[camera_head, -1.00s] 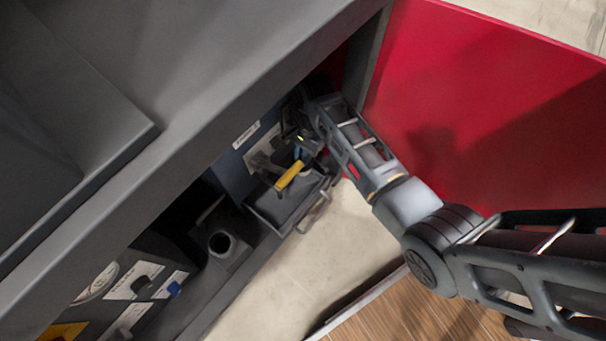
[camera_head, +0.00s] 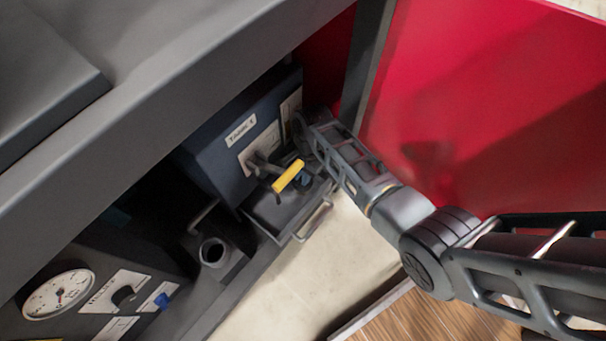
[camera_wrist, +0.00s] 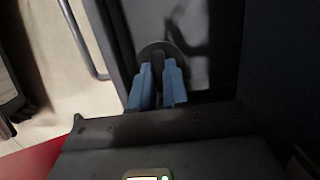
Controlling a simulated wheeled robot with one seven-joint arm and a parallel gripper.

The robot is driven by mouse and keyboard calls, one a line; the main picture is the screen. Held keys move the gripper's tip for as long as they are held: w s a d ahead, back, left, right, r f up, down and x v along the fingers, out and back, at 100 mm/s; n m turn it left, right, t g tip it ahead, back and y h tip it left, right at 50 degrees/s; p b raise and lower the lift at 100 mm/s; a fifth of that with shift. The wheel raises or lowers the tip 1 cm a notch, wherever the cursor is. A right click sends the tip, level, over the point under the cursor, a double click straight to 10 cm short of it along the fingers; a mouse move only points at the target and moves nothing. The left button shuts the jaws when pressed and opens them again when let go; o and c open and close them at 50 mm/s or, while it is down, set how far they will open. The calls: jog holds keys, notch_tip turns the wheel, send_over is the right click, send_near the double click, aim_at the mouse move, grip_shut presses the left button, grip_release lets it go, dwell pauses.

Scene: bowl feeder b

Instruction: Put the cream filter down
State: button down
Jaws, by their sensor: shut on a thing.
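My gripper (camera_head: 304,179) is over the dark tray beneath the blue box, just right of the yellow handle. In the wrist view its blue fingers (camera_wrist: 158,72) are closed around a narrow dark part. A dim, round, grey-brown disc at that part's end, which I take for the cream filter (camera_wrist: 171,50), shows just beyond the fingertips. Its cream colour cannot be made out in the shade. In the head view the arm and fingers hide it. Whether it touches the tray floor cannot be told.
The dark tray (camera_head: 268,212) has a metal bar handle (camera_head: 314,221) in front. The yellow-handled lever (camera_head: 288,176) sticks out over it from the blue box (camera_head: 222,152). A short open pipe (camera_head: 213,252) stands left. A red panel (camera_head: 480,110) borders the right.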

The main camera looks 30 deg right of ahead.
jog(key=shift+f, duration=0.2)
jog(key=c, duration=1.1)
grip_release()
jog(key=shift+r, duration=0.1)
jog(key=r+p, duration=0.2)
jog(key=r, duration=0.2)
jog(key=d+r+p, duration=0.1)
jog(key=r+p, duration=0.1)
jog(key=r, duration=0.2)
jog(key=d+r+p, duration=0.1)
jog(key=r+p, duration=0.1)
jog(key=r, duration=0.2)
jog(key=shift+w, duration=0.3)
jog(key=shift+a, duration=0.1)
